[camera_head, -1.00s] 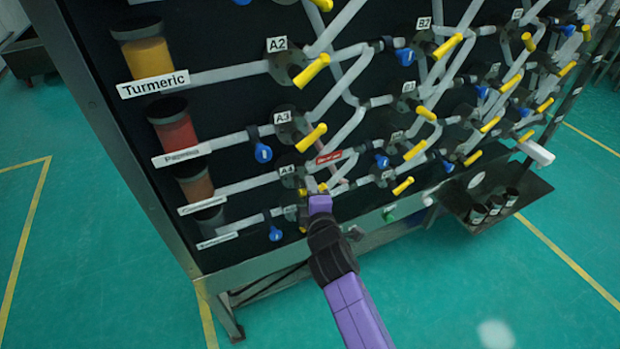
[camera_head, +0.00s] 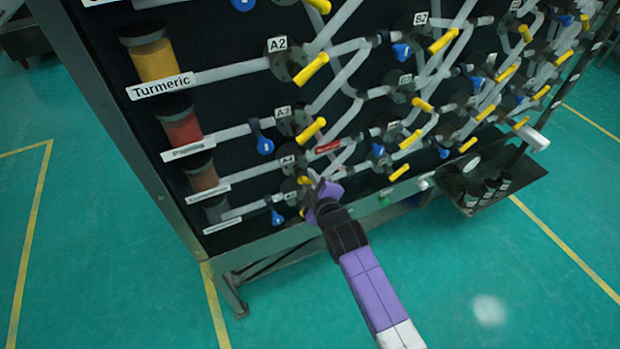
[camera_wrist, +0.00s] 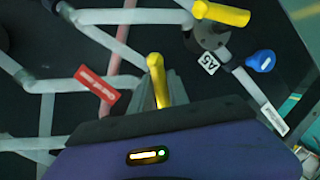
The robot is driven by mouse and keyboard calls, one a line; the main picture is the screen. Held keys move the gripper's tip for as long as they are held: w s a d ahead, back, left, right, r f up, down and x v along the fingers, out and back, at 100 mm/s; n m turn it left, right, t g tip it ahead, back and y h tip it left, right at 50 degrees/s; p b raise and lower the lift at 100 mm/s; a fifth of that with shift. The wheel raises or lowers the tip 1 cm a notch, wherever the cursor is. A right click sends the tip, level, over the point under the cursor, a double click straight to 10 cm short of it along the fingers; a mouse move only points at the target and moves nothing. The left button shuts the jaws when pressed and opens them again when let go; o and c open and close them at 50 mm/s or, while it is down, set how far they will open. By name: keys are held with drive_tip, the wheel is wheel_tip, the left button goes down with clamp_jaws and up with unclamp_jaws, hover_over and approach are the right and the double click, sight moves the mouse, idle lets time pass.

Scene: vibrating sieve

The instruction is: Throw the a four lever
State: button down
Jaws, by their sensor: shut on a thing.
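The A4 lever (camera_head: 304,180) is a small yellow handle low on the black panel, beside the white A4 label (camera_head: 287,161). My purple gripper (camera_head: 318,184) is at it and hides most of it in the head view. In the wrist view the yellow handle (camera_wrist: 157,80) stands up between the grey fingers of my gripper (camera_wrist: 162,92), which are shut on it. The valve body behind the handle is mostly hidden by my gripper.
A red tag (camera_head: 328,146) is on a pipe just above my gripper. The A3 yellow lever (camera_head: 311,130) and a blue handle (camera_head: 265,145) are above. Spice jars (camera_head: 155,60) line the left side. A tray (camera_head: 520,178) with dark cups juts out right. Floor in front is clear.

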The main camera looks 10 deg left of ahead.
drive_tip(key=shift+s+a+f, duration=0.35)
drive_tip(key=shift+f, duration=0.05)
drive_tip(key=c, duration=1.3)
unclamp_jaws()
drive_tip(key=shift+a, duration=0.1)
drive_tip(key=shift+w+r, duration=0.15)
drive_tip(key=shift+r, duration=0.15)
drive_tip(key=shift+w+d, duration=0.1)
drive_tip(key=shift+d, duration=0.1)
drive_tip(key=v, duration=0.7)
drive_tip(key=shift+s+d+r, duration=0.1)
drive_tip(key=shift+s+r, duration=0.05)
drive_tip(key=shift+s, duration=0.2)
